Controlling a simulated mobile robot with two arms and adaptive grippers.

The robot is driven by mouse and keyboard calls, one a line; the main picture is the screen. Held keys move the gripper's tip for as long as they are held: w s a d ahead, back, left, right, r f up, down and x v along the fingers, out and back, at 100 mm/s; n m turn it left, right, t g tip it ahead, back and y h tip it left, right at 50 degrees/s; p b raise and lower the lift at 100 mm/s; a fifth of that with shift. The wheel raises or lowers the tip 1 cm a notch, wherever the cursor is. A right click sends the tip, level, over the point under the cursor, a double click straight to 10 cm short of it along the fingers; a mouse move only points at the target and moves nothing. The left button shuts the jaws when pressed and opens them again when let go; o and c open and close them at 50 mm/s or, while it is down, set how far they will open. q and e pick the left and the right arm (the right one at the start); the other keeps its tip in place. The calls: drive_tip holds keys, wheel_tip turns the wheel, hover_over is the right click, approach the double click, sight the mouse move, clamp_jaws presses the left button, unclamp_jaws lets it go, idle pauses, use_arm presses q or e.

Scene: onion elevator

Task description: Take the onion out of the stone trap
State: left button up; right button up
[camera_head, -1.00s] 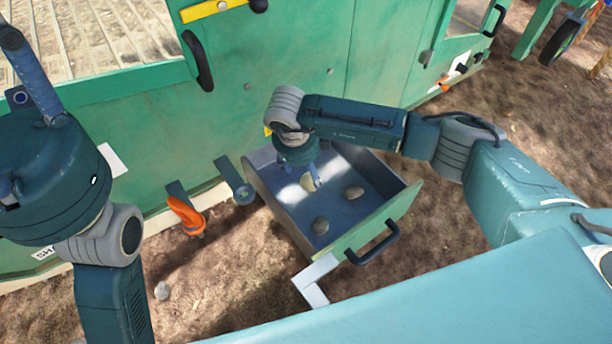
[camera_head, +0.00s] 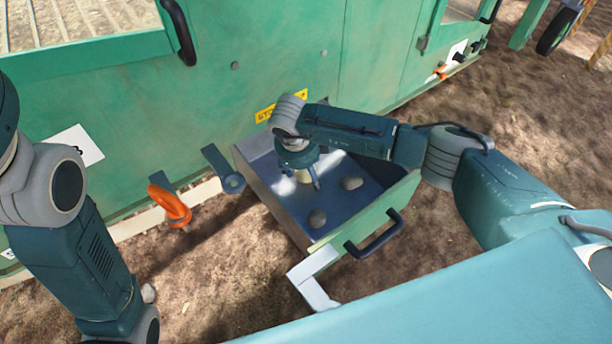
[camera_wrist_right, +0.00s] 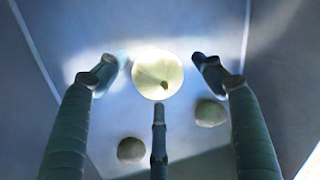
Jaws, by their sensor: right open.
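The stone trap (camera_head: 380,215) is an open drawer with a green front and blue-grey inside, pulled out of the green machine. A pale yellow onion (camera_head: 304,177) lies in it, partly hidden by my right gripper (camera_head: 311,180). In the right wrist view the onion (camera_wrist_right: 157,72) is a bright round shape with a brown spot. My right gripper's three fingers (camera_wrist_right: 159,95) are spread open around and above it, apparently not gripping it. My left arm shows at the left, but its gripper is not in view.
Two grey stones lie in the drawer, one near the front (camera_head: 317,217) and one to the right (camera_head: 351,183). A black handle (camera_head: 375,235) is on the drawer front. An orange hook (camera_head: 170,207) hangs left of the drawer. Bare soil (camera_head: 210,270) surrounds it.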

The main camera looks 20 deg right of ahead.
drive_tip(key=c, duration=1.3)
drive_tip(key=shift+o, duration=0.2)
